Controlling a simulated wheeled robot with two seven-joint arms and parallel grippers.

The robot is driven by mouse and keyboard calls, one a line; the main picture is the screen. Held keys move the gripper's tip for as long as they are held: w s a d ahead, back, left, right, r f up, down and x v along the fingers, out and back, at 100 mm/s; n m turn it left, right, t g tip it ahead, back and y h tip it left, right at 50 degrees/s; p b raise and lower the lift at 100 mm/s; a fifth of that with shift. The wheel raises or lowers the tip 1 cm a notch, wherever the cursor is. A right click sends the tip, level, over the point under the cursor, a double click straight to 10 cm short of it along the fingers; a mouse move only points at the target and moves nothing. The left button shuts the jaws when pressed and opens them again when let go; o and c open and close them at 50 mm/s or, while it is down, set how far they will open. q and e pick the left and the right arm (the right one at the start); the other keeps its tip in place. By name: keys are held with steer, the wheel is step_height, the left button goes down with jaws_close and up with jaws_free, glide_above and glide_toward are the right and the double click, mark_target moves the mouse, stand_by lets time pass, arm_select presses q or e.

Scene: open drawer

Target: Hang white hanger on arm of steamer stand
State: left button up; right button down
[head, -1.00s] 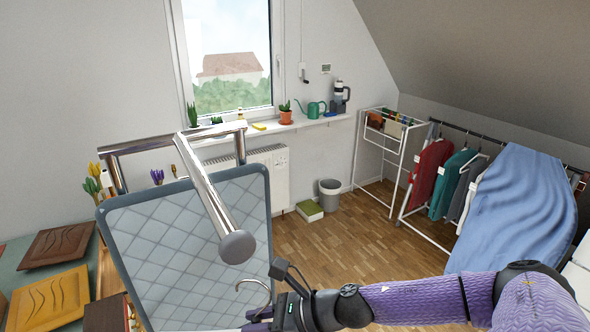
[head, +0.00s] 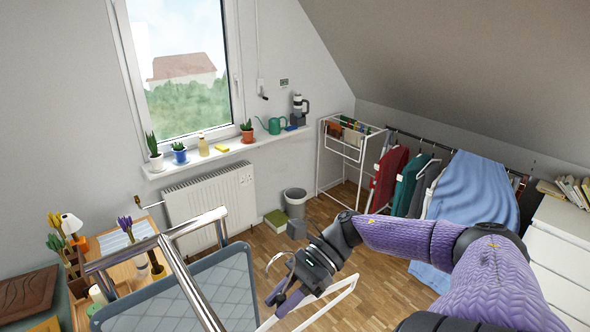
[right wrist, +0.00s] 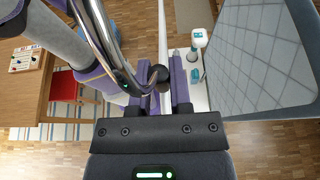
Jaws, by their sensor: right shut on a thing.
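The white hanger (head: 340,292) is held by my right gripper (head: 283,290), right of the stand. Its silver hook (head: 275,261) sticks up above the gripper. Hook and arm are apart in the head view. My left gripper is out of view.
The stand's grey padded board (head: 225,285) is left of the gripper and also shows in the wrist view (right wrist: 262,62). A wooden shelf (head: 118,268) with flowers stands left. A clothes rack (head: 405,180), drying rack (head: 345,140) and white drawers (head: 560,250) stand right.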

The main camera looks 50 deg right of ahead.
mark_target(260, 331)
steer(key=a, duration=0.2)
steer(key=w+a, duration=0.1)
steer(key=a, duration=0.1)
steer(key=shift+a+b, duration=0.35)
steer(key=shift+b, duration=0.05)
steer(key=a+b, duration=0.1)
steer(key=a, duration=0.1)
steer(key=w+a+b, duration=0.1)
steer(key=a+b, duration=0.2)
steer(key=a, duration=0.1)
steer(key=shift+w+a+f+b, duration=0.2)
steer(key=shift+w+b, duration=0.1)
steer(key=shift+a+f+b, duration=0.15)
steer(key=shift+a+b, duration=0.15)
steer(key=shift+b, duration=0.1)
steer(key=shift+d+f+b, duration=0.1)
steer(key=shift+f+b, duration=0.65)
steer(key=shift+f, duration=0.2)
